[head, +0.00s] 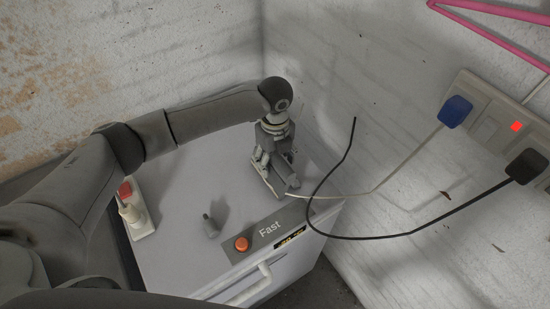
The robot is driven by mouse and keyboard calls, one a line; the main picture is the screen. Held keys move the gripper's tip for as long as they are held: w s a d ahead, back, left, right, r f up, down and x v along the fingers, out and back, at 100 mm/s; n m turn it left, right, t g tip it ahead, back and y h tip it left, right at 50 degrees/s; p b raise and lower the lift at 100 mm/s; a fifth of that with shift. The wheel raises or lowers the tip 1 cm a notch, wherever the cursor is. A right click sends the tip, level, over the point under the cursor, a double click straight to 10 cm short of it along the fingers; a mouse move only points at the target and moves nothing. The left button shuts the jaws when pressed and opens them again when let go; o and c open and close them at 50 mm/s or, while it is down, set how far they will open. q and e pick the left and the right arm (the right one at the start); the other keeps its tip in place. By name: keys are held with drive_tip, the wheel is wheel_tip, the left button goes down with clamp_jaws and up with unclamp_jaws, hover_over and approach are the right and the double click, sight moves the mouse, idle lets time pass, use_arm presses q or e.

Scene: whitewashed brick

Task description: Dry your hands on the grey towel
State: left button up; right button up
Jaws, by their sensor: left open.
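No grey towel shows in the head view. My left arm comes in from the left and reaches over the white appliance top. My left gripper (275,180) points down at the top's back right edge, near the wall, with its jaws open. It is over or against a small pale object (262,180), mostly hidden behind the fingers. I cannot tell whether they touch. My right gripper is not in view.
The white appliance (185,255) has a "Fast" panel (270,229), an orange button (241,243) and a front handle (248,291). Cables hang from blue (455,111) and black (526,166) wall plugs.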

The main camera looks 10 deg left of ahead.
use_arm(q)
drive_tip(key=shift+r, duration=0.1)
wheel_tip(320, 180, up, 12)
drive_tip(key=shift+f, duration=0.1)
idle(0.4)
